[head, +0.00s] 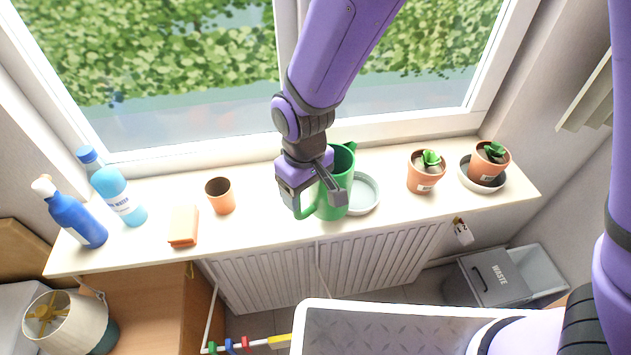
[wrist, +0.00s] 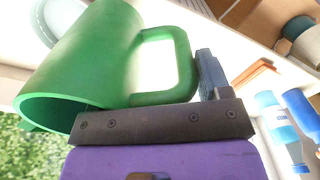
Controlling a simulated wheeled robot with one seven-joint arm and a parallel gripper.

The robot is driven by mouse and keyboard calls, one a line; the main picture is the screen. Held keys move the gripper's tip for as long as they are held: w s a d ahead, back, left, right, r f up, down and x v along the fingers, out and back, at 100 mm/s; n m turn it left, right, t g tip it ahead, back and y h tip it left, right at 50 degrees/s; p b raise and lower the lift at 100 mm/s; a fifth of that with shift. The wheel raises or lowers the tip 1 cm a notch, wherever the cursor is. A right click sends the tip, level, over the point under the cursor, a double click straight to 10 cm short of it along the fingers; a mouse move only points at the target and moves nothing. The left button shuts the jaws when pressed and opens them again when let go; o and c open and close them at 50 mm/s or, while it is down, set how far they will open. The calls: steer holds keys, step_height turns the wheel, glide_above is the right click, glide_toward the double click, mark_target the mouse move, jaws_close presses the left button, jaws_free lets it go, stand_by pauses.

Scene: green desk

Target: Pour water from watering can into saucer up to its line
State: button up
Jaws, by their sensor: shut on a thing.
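A green watering can (head: 340,172) stands or hangs at the middle of the white windowsill, partly behind my arm in the head view. In the wrist view the can (wrist: 88,65) shows its open rim and its handle. My gripper (head: 322,192) is at the handle's side and is shut on the can; the wrist view shows a finger (wrist: 212,75) at the handle. A pale round saucer (head: 366,192) sits on the sill just right of the can and is partly hidden by it. Its water level and line cannot be made out.
Right of the saucer are a potted plant (head: 426,172) and another pot (head: 489,163) in a saucer (head: 463,176). Left are an empty-looking terracotta pot (head: 220,196), an orange sponge-like block (head: 184,225), a water bottle (head: 118,196) and a blue spray bottle (head: 76,219). The window stands behind.

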steer(key=shift+w+a+m, duration=0.1)
steer(key=shift+w+m, duration=0.2)
steer(key=shift+m, duration=0.1)
steer(key=shift+r+g+y, duration=0.6)
steer(key=shift+r, duration=0.15)
steer(key=shift+s+a, duration=0.15)
steer(key=shift+f+g+y, duration=0.2)
steer(key=shift+g+y, duration=0.9)
steer(key=shift+y, duration=0.1)
stand_by(1.1)
steer(key=shift+w+d+r+g+y, duration=0.1)
steer(key=shift+d+r+g+y, duration=0.1)
steer(key=shift+g+y, duration=0.25)
steer(key=shift+w+d+r+g+y, duration=0.1)
steer(key=shift+r+g+y, duration=0.1)
steer(key=shift+g+y, duration=0.25)
stand_by(1.4)
steer(key=shift+w+g+y, duration=0.1)
steer(key=shift+g+y, duration=0.2)
steer(key=shift+d, duration=0.1)
